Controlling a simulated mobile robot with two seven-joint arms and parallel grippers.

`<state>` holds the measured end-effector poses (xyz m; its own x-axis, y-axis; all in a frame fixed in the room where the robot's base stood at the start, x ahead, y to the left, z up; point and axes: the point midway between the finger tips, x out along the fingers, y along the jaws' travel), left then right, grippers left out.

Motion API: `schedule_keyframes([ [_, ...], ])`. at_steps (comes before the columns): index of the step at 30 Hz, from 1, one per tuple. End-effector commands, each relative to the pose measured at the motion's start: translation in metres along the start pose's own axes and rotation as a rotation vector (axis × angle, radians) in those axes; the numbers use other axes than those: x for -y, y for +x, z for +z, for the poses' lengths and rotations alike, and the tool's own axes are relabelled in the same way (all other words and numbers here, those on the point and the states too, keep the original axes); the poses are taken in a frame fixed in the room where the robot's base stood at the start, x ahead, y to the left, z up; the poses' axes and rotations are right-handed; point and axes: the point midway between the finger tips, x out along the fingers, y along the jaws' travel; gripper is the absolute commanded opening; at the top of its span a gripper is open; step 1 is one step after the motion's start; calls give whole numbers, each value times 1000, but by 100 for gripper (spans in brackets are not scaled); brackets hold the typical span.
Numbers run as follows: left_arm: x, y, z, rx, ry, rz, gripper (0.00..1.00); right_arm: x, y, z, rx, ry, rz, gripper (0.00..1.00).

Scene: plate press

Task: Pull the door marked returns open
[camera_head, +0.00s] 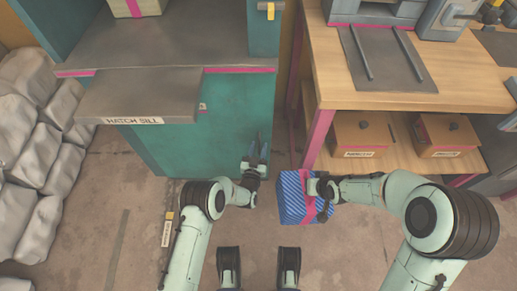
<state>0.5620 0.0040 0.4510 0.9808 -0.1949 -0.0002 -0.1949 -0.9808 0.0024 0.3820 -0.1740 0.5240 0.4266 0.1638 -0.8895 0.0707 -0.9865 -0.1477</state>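I cannot read the word "returns" anywhere in view. A teal panel (264,32) with a small orange-and-white fitting stands upright at the top, right of the counter; I cannot tell whether it is the door. My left gripper (258,146) is open and empty, in front of the teal front (215,125) below the counter. My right gripper (318,196) is shut on a blue striped parcel (293,198) with a pink band, held in front of the wooden bench.
The grey sill (140,98) labelled "HATCH SILL" juts out at left. Grey sacks (38,150) are piled at far left. The wooden bench (460,75) at right has labelled boxes (360,136) on its lower shelf. The floor (120,225) at lower left is mostly clear.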

Motion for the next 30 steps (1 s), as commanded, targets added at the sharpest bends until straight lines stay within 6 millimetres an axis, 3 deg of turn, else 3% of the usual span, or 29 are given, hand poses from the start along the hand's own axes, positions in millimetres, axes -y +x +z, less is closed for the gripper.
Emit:
schedule_keyframes([
  [10,0,4,0,0,0,0,38,0,0,-2,-6,0,-1,0],
  [14,0,4,0,0,0,0,0,0,0,-2,-6,0,-1,0],
  [30,1,-10,3,4,7,24,0,1,-6,-3,-5,0,-1,0],
])
